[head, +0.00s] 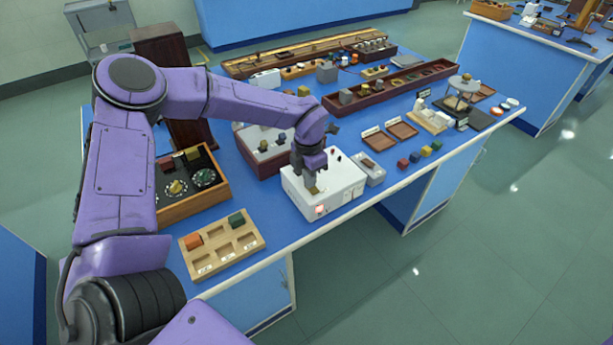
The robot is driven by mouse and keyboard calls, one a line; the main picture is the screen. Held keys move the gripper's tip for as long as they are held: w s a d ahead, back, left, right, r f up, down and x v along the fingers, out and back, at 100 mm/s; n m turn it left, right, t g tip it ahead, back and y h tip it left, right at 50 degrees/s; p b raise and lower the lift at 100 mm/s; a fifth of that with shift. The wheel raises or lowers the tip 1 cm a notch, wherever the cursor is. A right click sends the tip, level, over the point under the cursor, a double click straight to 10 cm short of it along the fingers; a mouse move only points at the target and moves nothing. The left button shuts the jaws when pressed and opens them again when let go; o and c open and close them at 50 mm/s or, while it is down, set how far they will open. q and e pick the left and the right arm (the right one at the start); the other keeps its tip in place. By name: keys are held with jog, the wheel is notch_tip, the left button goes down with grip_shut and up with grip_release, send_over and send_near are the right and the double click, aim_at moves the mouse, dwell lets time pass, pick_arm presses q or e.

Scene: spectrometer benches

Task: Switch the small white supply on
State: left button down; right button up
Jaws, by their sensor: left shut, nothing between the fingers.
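A white box-shaped supply (345,185) stands at the near edge of the blue bench. A small reddish patch (320,210), which looks like a lit switch or lamp, shows low on its front left. My left gripper (312,189) points down at the supply's left part, its fingers shut and empty. The fingertips are close to the top front edge; I cannot tell whether they touch it. The gripper hides part of the top. My right gripper is out of view.
A small pale grey box (369,170) stands just right of the supply. A wooden tray with compartments (222,247) lies to the left, and a wooden box with dials (190,205) behind it. Coloured cubes (426,151) sit to the right along the edge.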

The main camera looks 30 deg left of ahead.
pick_arm(q)
jog(key=shift+s+d+f, duration=0.4)
jog(key=shift+s+d, duration=0.2)
jog(key=shift+d, duration=0.15)
jog(key=shift+r, duration=0.2)
jog(key=r+p, duration=0.5)
jog(key=shift+w+a, duration=0.2)
jog(key=shift+w, duration=0.2)
jog(key=shift+r+b, duration=0.4)
jog(key=shift+b, duration=0.6)
notch_tip(320, 180, up, 9)
jog(key=b, duration=0.1)
jog(key=shift+a+f+b, duration=0.15)
jog(key=shift+b, duration=0.15)
jog(key=shift+f, duration=0.1)
